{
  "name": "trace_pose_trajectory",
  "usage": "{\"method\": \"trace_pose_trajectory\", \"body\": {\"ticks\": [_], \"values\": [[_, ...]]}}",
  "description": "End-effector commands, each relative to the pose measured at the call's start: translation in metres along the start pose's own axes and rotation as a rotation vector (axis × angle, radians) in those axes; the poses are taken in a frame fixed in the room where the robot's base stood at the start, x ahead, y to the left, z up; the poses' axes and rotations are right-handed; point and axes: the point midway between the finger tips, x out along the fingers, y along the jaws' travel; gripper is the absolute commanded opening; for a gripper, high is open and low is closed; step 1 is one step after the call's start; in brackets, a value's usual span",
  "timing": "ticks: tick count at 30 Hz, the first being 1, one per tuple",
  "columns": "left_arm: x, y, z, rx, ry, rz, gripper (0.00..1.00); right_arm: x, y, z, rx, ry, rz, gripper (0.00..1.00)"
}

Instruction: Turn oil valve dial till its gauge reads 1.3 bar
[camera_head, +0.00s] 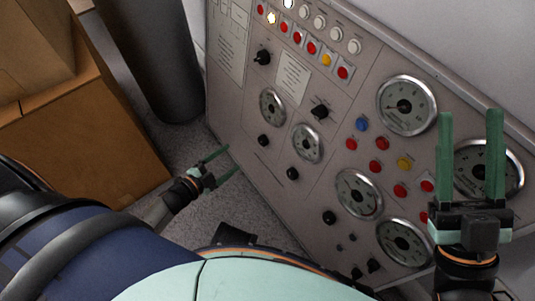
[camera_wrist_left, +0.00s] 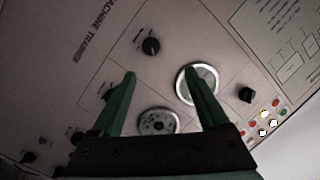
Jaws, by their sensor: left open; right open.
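The panel (camera_head: 225,125) carries several round gauges, such as a small upper one (camera_head: 272,107) and one below it (camera_head: 307,144). Black dials include one at the upper left (camera_head: 262,57), one in the middle (camera_head: 320,111) and one lower down (camera_head: 292,173). The labels are too small to tell which is the oil valve or read its pressure. My left gripper (camera_head: 233,158) is open and empty, low near the panel's left edge. In the left wrist view its fingers (camera_wrist_left: 162,72) point at the panel, with a black dial (camera_wrist_left: 151,46) beyond them. My right gripper (camera_head: 470,112) is open, fingers up, partly covering a large gauge (camera_head: 490,168).
Rows of coloured buttons (camera_head: 312,48) line the panel's top, with more buttons (camera_head: 376,167) at its middle right. Cardboard boxes (camera_head: 80,135) and a dark cylinder (camera_head: 152,60) stand at the left. Grey floor (camera_head: 200,225) is clear before the panel.

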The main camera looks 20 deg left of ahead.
Motion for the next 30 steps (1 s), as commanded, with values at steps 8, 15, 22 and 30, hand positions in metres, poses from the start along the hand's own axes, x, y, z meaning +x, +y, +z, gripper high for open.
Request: {"method": "trace_pose_trajectory", "body": {"ticks": [8,15,22,30], "values": [[0.012,0.015,0.015,0.04,0.032,0.019,0.78,-0.009,-0.007,-0.011,-0.019,0.087,-0.012,0.5],[0.053,0.017,0.014,0.037,0.034,0.016,0.78,-0.02,-0.014,0.004,-0.028,0.076,-0.017,0.5],[0.1,0.018,0.013,0.036,0.033,0.017,0.78,-0.032,-0.022,0.021,-0.042,0.061,-0.025,0.5],[0.128,0.017,0.011,0.037,0.031,0.018,0.78,-0.04,-0.028,0.032,-0.055,0.051,-0.031,0.5]]}}
